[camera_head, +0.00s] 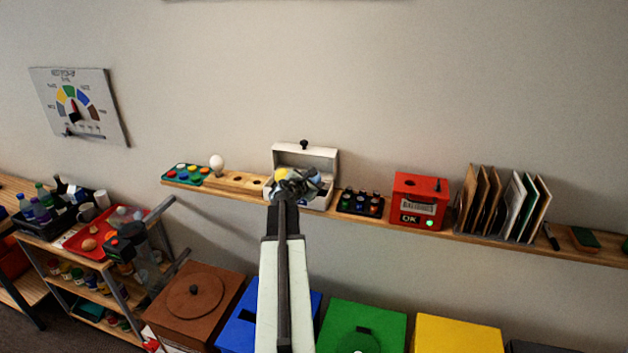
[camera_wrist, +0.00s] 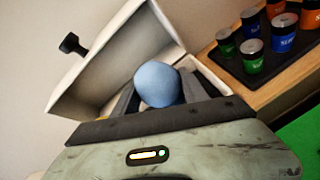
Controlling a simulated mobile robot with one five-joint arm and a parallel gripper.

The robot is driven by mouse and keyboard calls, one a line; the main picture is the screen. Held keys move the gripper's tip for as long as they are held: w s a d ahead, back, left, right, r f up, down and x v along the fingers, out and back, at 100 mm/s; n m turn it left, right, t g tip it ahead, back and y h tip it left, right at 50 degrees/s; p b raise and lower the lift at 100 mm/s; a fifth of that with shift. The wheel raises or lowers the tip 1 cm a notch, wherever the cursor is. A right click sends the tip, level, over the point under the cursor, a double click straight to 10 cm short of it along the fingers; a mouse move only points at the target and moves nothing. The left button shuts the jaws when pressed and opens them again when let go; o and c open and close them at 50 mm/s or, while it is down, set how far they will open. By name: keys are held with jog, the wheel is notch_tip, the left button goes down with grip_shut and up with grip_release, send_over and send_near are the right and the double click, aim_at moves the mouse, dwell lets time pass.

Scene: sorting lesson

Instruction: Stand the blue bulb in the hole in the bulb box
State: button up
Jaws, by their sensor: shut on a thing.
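The blue bulb (camera_wrist: 158,84) shows as a round blue globe between my gripper's fingers (camera_wrist: 157,98) in the wrist view; its lower part is hidden. In the head view, my gripper (camera_head: 293,186) is at the front of an open white box (camera_head: 304,157), which looks like the bulb box, and the blue bulb (camera_head: 315,174) shows at its right side. The box's raised lid with a black knob also fills the left of the wrist view (camera_wrist: 100,70). A yellow bulb (camera_head: 281,174) shows beside my gripper. The hole in the box is hidden by my gripper and the bulb.
On the narrow shelf (camera_head: 375,222), a wooden strip with holes (camera_head: 238,181) and a white bulb (camera_head: 217,162) stand left of the box. A black tray of small jars (camera_head: 361,204) sits close on its right, then a red box (camera_head: 418,200). Above is bare wall.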

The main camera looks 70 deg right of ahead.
jog(key=shift+f+b, duration=0.5)
jog(key=shift+f, duration=0.05)
dwell(0.9)
dwell(1.1)
jog(key=o, duration=0.6)
jog(key=shift+o, duration=0.2)
jog(key=o, duration=0.5)
jog(key=shift+f, duration=0.1)
jog(key=shift+c, duration=1.1)
jog(key=shift+o, duration=0.3)
